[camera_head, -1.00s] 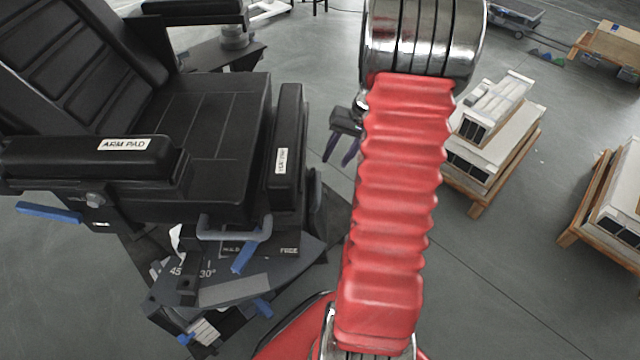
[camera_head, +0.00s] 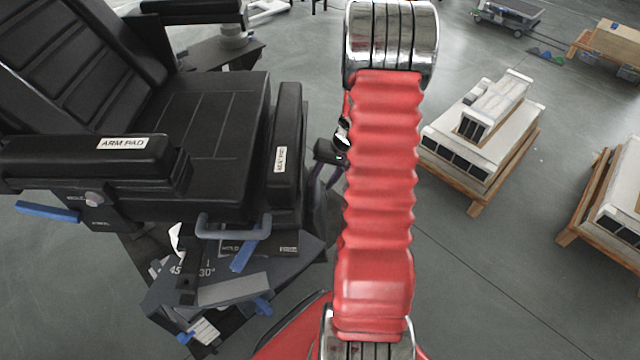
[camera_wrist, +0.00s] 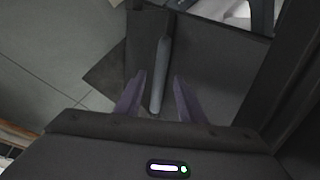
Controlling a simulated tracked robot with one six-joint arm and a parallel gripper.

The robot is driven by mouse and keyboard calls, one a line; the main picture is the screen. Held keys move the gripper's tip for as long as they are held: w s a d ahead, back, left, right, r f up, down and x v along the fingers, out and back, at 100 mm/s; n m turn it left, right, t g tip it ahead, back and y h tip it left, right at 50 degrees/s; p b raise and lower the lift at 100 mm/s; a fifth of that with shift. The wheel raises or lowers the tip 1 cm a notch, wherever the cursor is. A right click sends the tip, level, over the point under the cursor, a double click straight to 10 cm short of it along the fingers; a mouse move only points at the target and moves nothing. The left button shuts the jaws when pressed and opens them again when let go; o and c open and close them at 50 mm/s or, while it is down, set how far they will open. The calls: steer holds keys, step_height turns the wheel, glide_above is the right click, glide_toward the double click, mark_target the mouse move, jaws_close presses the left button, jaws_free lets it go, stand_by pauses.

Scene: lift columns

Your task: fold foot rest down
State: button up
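A black padded chair (camera_head: 205,120) fills the left of the head view. Below its seat front is a grey U-shaped handle (camera_head: 235,230) and a dark plate marked 45 and 30° (camera_head: 215,268); I cannot tell which part is the foot rest. My gripper (camera_head: 322,190) is right of the chair's right arm pad (camera_head: 286,150), partly behind my red arm. In the wrist view my gripper (camera_wrist: 158,78) is open, its two purple fingers apart. A grey bar handle (camera_wrist: 161,70) appears between them; contact is not visible.
Blue levers (camera_head: 243,256) stick out near the chair's base. Pallets with white and black boxes (camera_head: 470,150) stand to the right. The grey floor (camera_head: 480,290) between them and the chair is open.

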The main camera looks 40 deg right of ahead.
steer(key=shift+x, duration=1.05)
steer(key=shift+c, duration=0.6)
jaws_close()
